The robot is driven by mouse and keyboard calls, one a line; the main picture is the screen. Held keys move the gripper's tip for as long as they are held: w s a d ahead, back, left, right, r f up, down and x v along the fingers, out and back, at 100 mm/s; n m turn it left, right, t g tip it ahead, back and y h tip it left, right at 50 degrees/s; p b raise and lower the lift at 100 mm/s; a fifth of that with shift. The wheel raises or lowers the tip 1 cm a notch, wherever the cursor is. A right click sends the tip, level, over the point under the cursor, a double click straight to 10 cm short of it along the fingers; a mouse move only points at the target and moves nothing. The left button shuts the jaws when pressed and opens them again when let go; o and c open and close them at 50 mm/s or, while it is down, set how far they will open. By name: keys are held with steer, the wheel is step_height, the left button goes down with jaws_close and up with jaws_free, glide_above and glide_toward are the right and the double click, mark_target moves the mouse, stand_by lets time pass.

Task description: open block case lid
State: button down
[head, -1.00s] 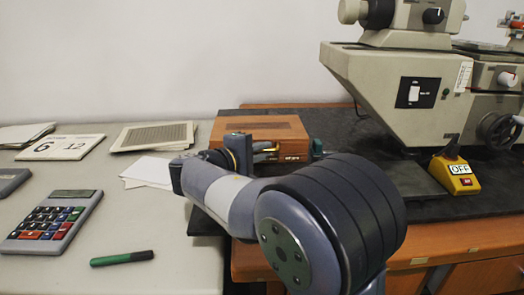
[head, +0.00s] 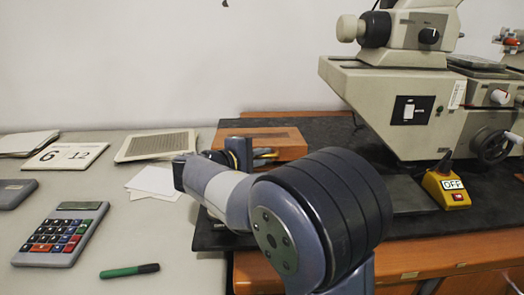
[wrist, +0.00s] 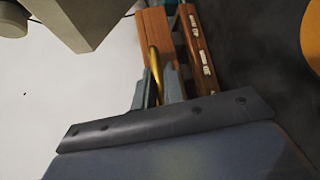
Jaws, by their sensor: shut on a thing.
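The brown wooden block case (head: 285,139) lies on the dark mat, partly hidden behind my arm in the head view. In the wrist view, its reddish-brown lid (wrist: 154,27) is to the left of a wooden strip with several pale blocks or plates (wrist: 198,45), with a dark gap between them. My gripper (wrist: 160,80) is at the near side of the case and shut on a curved brass-coloured handle (wrist: 153,60) that stands against the lid. The gripper's fingertips also show beside the case in the head view (head: 262,154). How far the lid is raised is hard to tell.
A large beige machine (head: 400,105) stands at the right, with a yellow OFF switch box (head: 446,188) in front. A calculator (head: 62,234), a green marker (head: 129,271) and white papers (head: 152,181) lie on the left table.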

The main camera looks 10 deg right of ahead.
steer(key=w+r+p, duration=0.1)
steer(key=r+p, duration=0.1)
steer(key=p, duration=0.3)
steer(key=w+r+n+g+y+p, duration=0.1)
steer(key=r+p, duration=0.2)
steer(key=p, duration=0.1)
steer(key=w+r+n+g+p, duration=0.1)
steer(key=r+p, duration=0.1)
steer(key=p, duration=0.3)
steer(key=shift+w+d+r+p, duration=0.15)
steer(key=shift+d+r+p, duration=0.1)
steer(key=shift+d+p, duration=0.05)
steer(key=w+r+p, duration=0.1)
steer(key=p, duration=0.2)
steer(key=w+r+n+g+y+p, duration=0.1)
steer(key=p, duration=0.2)
steer(key=shift+d+r+g, duration=0.1)
steer(key=shift+d+g, duration=0.15)
steer(key=shift+g, duration=0.05)
steer(key=w+d+r+p, duration=0.1)
steer(key=w+r+p, duration=0.1)
steer(key=w+p, duration=0.5)
steer(key=w+d+r+g+p, duration=0.1)
steer(key=w+d+r+p, duration=0.1)
steer(key=w+p, duration=0.6)
steer(key=shift+r+n+y+p, duration=0.3)
steer(key=shift+r+n+p, duration=0.15)
steer(key=shift+p, duration=0.2)
steer(key=c, duration=1.5)
jaws_free()
